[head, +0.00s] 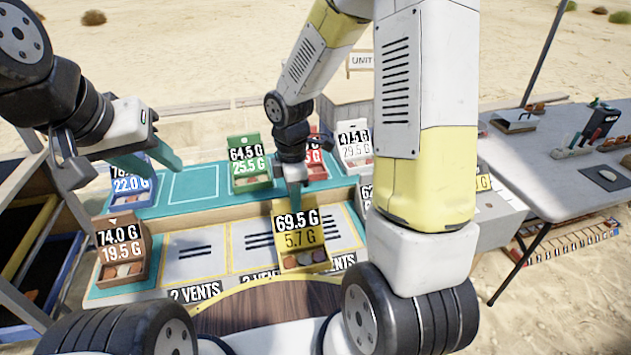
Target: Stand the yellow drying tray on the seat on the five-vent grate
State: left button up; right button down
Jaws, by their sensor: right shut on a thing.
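The yellow drying tray (289,262) carries a label reading 69.5 G and 5.7 G and holds several small round pieces. My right gripper (293,200) is shut on its upper back edge. The tray looks upright and hides part of the grates behind it; I cannot tell whether it touches anything below. Yellow-outlined slotted grates, one at left (190,267) and one at right (341,226), line the bench. Two front labels start with 2; the right label's number is hidden. The round wooden seat (262,303) is in front. My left gripper (158,165) is open and empty.
A brown tray (124,271) stands left of the grates. Blue (141,195), green (247,185), red (316,172) and white (356,160) trays stand on the teal back shelf. My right arm hides the bench's right part. A grey side table (560,185) is at right.

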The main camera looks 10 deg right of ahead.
jog(key=w+d+f, duration=0.4)
jog(key=w+d, duration=0.4)
jog(key=w, duration=0.3)
jog(key=shift+f, duration=0.4)
jog(key=shift+d+f, duration=0.1)
jog(key=shift+f, duration=0.05)
jog(key=c, duration=1.4)
grip_release()
jog(key=s+r+m+t, duration=0.1)
jog(key=s+r+m, duration=0.1)
jog(key=r, duration=0.8)
jog(key=s+r+m, duration=0.2)
jog(key=s+r, duration=0.1)
jog(key=r, duration=0.6)
jog(key=s+a+r+m+t+y, duration=0.1)
jog(key=s+r+m+t, duration=0.1)
jog(key=s+r+m, duration=0.2)
jog(key=s+a+r+m+t+y, duration=0.1)
jog(key=s+r+m+t, duration=0.2)
jog(key=s+m, duration=0.6)
jog(key=s+r, duration=0.2)
jog(key=s, duration=0.4)
jog(key=shift+r+m, duration=0.15)
jog(key=shift+m, duration=0.25)
